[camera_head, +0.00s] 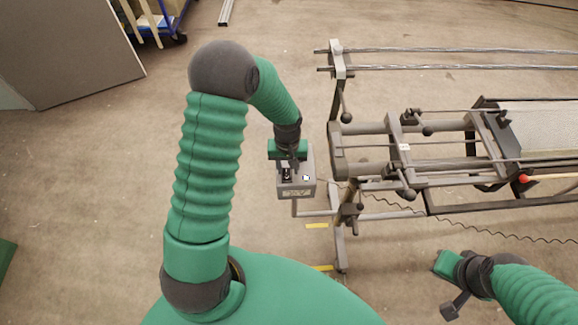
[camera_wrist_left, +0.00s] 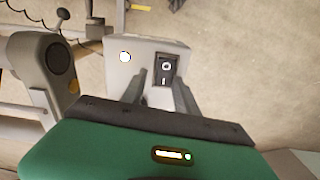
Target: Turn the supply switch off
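The supply switch is a black rocker (camera_wrist_left: 166,68) with a white circle and line marks, set in the face of a grey box (camera_wrist_left: 120,44). The same grey box (camera_head: 307,184) shows in the head view, at the left end of the frame machine. My left gripper (camera_head: 287,168) is over the box, and its fingers partly hide the switch there. Contact cannot be told. My right gripper (camera_head: 445,285) is at lower right, away from the box.
A lit white round lamp (camera_wrist_left: 125,57) is beside the switch on the box. The warp frame (camera_head: 400,180) with bars and knobs stands just right of the box. A coiled cable (camera_head: 470,229) runs from the box under it. Floor left of the box is clear.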

